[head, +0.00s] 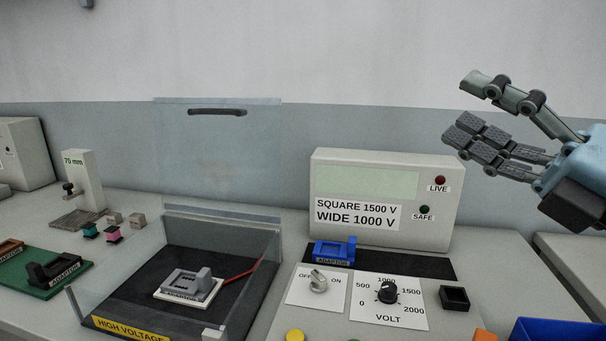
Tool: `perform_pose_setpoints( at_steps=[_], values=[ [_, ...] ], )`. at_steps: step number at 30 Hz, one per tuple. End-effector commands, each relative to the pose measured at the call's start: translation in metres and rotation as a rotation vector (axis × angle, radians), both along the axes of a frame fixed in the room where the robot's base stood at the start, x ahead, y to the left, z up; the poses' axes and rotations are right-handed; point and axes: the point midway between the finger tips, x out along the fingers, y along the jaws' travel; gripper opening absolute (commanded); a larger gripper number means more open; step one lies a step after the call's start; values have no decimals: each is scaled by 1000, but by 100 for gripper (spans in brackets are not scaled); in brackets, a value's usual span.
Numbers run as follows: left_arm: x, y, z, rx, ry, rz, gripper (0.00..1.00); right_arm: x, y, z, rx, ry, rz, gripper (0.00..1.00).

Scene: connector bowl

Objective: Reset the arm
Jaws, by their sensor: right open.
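My right gripper (482,115) is at the upper right of the head view, in the air in front of the wall and above the right part of the tester box. Its grey padded fingers are spread apart and hold nothing. Its light blue wrist comes in from the right edge. It is apart from everything on the bench. My left gripper is not in the head view.
A tester box (440,215) stands at the back, with a blue adaptor (333,252), switch (318,281) and volt knob (387,292) before it. A clear-walled high-voltage enclosure (250,290) has its lid (217,150) raised. A blue bin (560,330) is at the lower right.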

Motion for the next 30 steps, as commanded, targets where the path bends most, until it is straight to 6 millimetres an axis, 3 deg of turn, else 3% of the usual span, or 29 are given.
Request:
perform_pose_setpoints(
  at_steps=[2,5,7,10,12,16,21,27,30],
  values=[
    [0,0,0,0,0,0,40,8,-37,7,302,101,-134,52],
    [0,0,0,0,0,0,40,14,-93,-16,676,277,-326,52],
    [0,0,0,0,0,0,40,10,-127,-53,918,428,-470,52],
    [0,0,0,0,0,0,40,-12,-156,-125,1220,679,-688,52],
    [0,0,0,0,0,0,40,-36,-160,-172,1372,846,-824,52],
    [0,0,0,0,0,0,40,-83,-148,-234,1541,1104,-1022,52],
    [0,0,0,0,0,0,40,-140,-122,-281,1646,1373,-1217,52],
    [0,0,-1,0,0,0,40,-201,-88,-313,1683,1648,-1410,52],
    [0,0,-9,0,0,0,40,-190,-94,-360,1679,1641,-1424,52]
  ],
)
